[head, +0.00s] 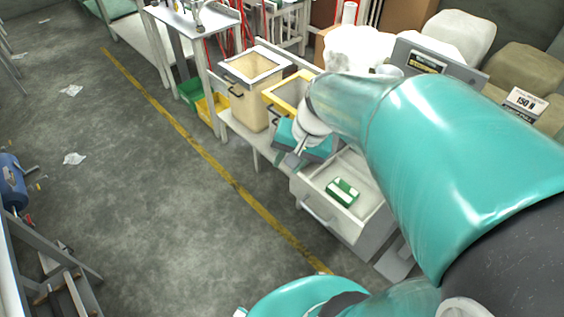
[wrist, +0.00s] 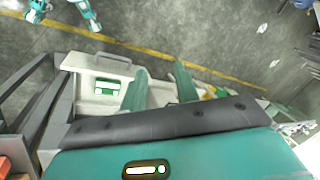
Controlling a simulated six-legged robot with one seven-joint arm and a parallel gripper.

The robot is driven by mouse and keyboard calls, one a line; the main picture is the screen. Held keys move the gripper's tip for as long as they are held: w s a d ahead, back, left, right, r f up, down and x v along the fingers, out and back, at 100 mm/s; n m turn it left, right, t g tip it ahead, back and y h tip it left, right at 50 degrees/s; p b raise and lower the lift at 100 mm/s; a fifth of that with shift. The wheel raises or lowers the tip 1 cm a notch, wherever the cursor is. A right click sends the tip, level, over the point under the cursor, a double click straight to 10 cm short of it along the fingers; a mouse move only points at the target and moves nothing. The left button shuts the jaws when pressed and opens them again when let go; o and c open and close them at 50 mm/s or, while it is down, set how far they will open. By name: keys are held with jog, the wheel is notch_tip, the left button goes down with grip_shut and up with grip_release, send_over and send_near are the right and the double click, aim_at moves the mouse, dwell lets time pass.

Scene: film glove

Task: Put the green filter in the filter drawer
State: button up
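The green filter (head: 343,191), a small green block with a white band, lies inside the open filter drawer (head: 313,200). The drawer is pulled out from a pale cabinet, with its handle toward the aisle. In the wrist view the green filter (wrist: 107,88) and the drawer (wrist: 85,64) are at the left. My gripper (head: 298,153) is above and behind the drawer, apart from the filter. In the wrist view the two green fingers of my gripper (wrist: 160,80) stand apart with nothing seen between them. My arm hides part of the cabinet.
Left of the drawer stand a cream bin (head: 252,95) and a yellow-rimmed bin (head: 288,92). A grey panel (head: 436,62) and pale sacks (head: 358,47) are behind. The floor left of the yellow line (head: 190,138) is mostly clear.

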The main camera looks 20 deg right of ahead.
jog(key=s+a+r+n+t+h, duration=0.2)
jog(key=s+a+r+n+t, duration=0.1)
jog(key=s+r+n, duration=0.3)
jog(key=shift+s+a+r+n+h, duration=0.3)
jog(key=shift+s+a+r+n, duration=0.1)
jog(key=shift+s+a+r, duration=0.45)
jog(key=shift+w+d+r, duration=0.1)
jog(key=shift+w, duration=0.05)
jog(key=shift+c, duration=0.4)
